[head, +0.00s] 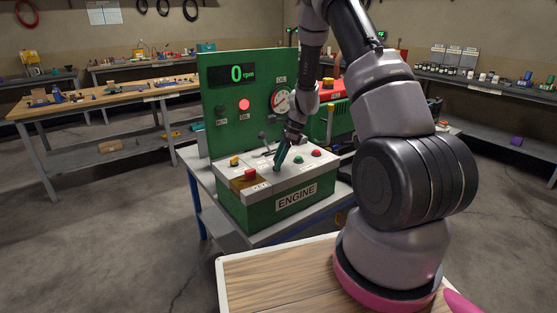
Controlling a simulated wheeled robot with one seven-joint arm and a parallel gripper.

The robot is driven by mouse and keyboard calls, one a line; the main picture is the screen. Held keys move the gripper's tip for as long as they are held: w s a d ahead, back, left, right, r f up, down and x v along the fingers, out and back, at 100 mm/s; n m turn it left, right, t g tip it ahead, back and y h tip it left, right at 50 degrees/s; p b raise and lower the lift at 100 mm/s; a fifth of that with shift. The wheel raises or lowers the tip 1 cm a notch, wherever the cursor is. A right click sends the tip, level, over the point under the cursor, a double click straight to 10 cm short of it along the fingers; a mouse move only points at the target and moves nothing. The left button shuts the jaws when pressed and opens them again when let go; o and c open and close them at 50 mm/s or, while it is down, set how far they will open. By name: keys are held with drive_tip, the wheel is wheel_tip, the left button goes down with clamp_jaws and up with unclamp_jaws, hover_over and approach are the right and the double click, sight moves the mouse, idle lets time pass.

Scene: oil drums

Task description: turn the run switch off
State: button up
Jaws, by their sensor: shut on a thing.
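The engine console (262,205) is a green box with a light grey sloped top and an "ENGINE" plate on its front. My gripper (278,167) points down at the middle of this top, its dark teal fingers shut on a small control there. It seems to be the run switch, but the fingers hide it and the labels are too small to read. A green button (298,160) and a red button (316,153) sit to the right of the fingers. A yellow control (234,161) and a red one (250,174) sit to the left.
A dark lever (263,136) stands behind the fingers. A wooden workbench (100,98) is at left; the floor between is clear.

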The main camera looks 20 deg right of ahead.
drive_tip(key=shift+n, duration=0.3)
drive_tip(key=n+g, duration=0.2)
drive_tip(key=n, duration=0.3)
drive_tip(key=shift+w, duration=0.2)
drive_tip(key=n+g, duration=0.1)
drive_tip(key=n, duration=0.2)
drive_tip(key=n+g+h, duration=0.1)
drive_tip(key=n, duration=0.2)
drive_tip(key=shift+w+a, duration=0.15)
drive_tip(key=shift+n+h, duration=0.3)
drive_tip(key=o, duration=1.4)
drive_tip(key=v, duration=1)
drive_tip(key=shift+w+r, duration=0.25)
drive_tip(key=shift+r, duration=0.1)
